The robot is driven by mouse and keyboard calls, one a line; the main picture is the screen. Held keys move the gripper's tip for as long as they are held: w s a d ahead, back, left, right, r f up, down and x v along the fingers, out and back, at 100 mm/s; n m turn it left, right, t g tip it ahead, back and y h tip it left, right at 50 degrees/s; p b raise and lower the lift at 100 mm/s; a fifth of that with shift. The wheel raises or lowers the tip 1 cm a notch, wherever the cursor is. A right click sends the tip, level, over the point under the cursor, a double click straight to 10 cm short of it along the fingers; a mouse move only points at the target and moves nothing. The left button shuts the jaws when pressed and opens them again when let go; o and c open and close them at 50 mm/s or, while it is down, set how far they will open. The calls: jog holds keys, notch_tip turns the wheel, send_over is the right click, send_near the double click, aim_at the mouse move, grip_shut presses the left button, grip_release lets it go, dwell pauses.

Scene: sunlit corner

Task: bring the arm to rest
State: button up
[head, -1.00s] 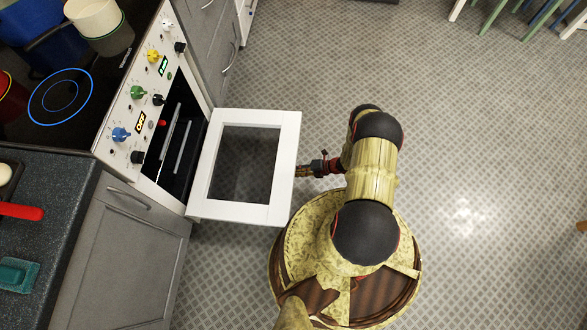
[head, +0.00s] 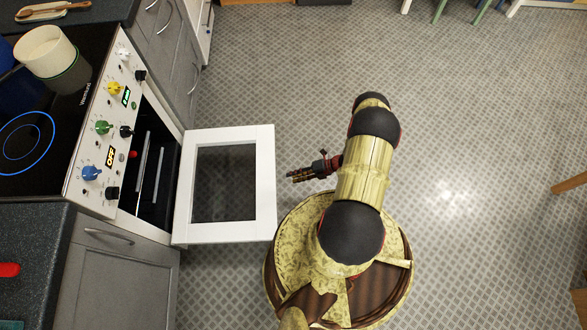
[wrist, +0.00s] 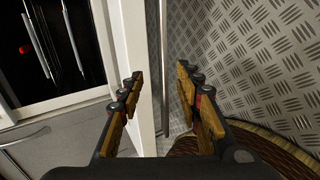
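My gripper (head: 301,175) is to the right of the open oven door in the head view, clear of it, with its fingers pointing left. In the wrist view my gripper (wrist: 157,98) has its two fingers apart with nothing between them. The white oven door (head: 265,185) hangs open with its dark window facing up. Its white edge (wrist: 128,45) shows beyond the left finger in the wrist view. My arm is bent above my round base.
The stove (head: 75,165) with knobs and a cream pot (head: 45,55) stands at the left. Grey cabinets (head: 125,285) flank the oven. The patterned floor (head: 480,190) to the right is clear. A wooden piece (head: 570,183) shows at the right edge.

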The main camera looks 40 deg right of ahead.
dwell(0.4)
jog(key=s+a+r+n+g+y, duration=0.25)
jog(key=s+a+r+n, duration=0.2)
jog(key=s+n, duration=0.35)
jog(key=w+d+r+n+g+h+p, duration=0.1)
jog(key=w+d+r+n+g+h, duration=0.2)
jog(key=r+n, duration=1.2)
jog(key=w+d+r+n+g+h+p, duration=0.1)
jog(key=r+n+g+h+p, duration=0.4)
jog(key=r, duration=1.8)
jog(key=s+a+r+n+t+h, duration=0.1)
jog(key=a+r+n, duration=0.4)
jog(key=r, duration=0.8)
jog(key=s+a+r+n+t+h, duration=0.1)
jog(key=s+a+r+n+t, duration=0.2)
jog(key=r, duration=1.1)
jog(key=s+a+r+n+t+h+p, duration=0.1)
jog(key=a+r+n+t, duration=0.4)
jog(key=r, duration=0.9)
jog(key=s+a+n+h, duration=0.1)
jog(key=a+n, duration=0.1)
jog(key=a, duration=0.1)
jog(key=shift+s+a, duration=0.3)
jog(key=shift+s, duration=0.1)
